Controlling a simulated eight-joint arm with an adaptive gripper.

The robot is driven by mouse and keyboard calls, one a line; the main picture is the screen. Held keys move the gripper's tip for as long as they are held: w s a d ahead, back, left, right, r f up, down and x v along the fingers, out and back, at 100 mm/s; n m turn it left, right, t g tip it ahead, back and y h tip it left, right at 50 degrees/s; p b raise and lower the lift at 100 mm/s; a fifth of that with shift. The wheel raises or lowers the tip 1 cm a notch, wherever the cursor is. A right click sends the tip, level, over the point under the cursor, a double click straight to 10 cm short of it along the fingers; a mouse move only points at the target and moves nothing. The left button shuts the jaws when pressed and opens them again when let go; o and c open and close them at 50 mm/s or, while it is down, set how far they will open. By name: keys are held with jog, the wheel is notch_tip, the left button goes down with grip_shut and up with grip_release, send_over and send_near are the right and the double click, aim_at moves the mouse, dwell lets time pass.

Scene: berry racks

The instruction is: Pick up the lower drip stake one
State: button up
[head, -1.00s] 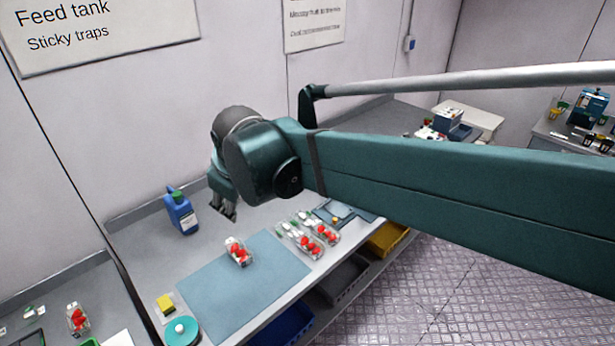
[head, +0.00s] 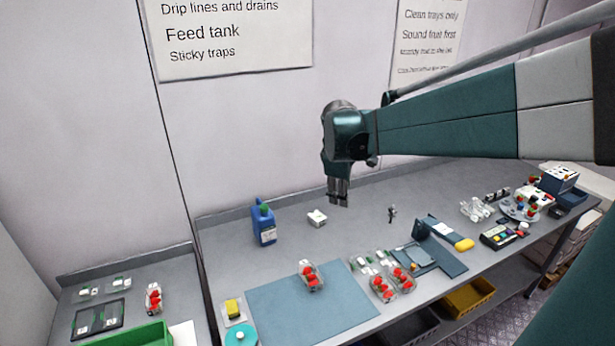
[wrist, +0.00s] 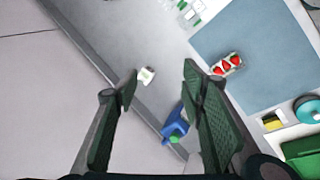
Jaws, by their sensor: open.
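My gripper (head: 338,203) is open and empty, pointing down above the back of the grey bench (head: 228,283). Its two dark green fingers also frame the wrist view (wrist: 160,78). A small dark item (head: 392,213) stands on the bench to the right of the gripper; it may be a drip stake, but it is too small to be sure. A small white block (head: 317,217) lies on the bench below and left of the gripper. It also shows between the fingers in the wrist view (wrist: 146,76), apart from them.
A blue bottle (head: 264,224) stands near the back wall. A blue mat (head: 310,318) holds a punnet of red berries (head: 309,275); more punnets (head: 382,288) stand to its right. A sponge (head: 233,309) is at the front left. The bench behind the mat is mostly clear.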

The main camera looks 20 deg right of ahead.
jog(key=w+d+f+n+g, duration=0.1)
jog(key=w+d+f, duration=0.2)
jog(key=d, duration=0.2)
jog(key=w+d+f+n, duration=0.2)
jog(key=w+d, duration=0.1)
jog(key=d, duration=0.2)
jog(key=w+d+f+n+g, duration=0.1)
jog(key=w+d+f, duration=0.2)
jog(key=d, duration=0.3)
jog(key=n+g+h, duration=0.1)
jog(key=n+g, duration=0.1)
jog(key=n, duration=0.2)
send_over(392, 210)
jog(key=a, duration=0.2)
notch_tip(392, 210, down, 13)
jog(key=shift+w+f, duration=0.15)
jog(key=shift+w, duration=0.3)
jog(key=shift+x, duration=1.3)
jog(key=shift+f, duration=0.1)
jog(key=shift+b+x, duration=0.3)
jog(key=shift+x, duration=2.25)
jog(key=shift+s+a, duration=0.1)
jog(key=shift+s, duration=0.1)
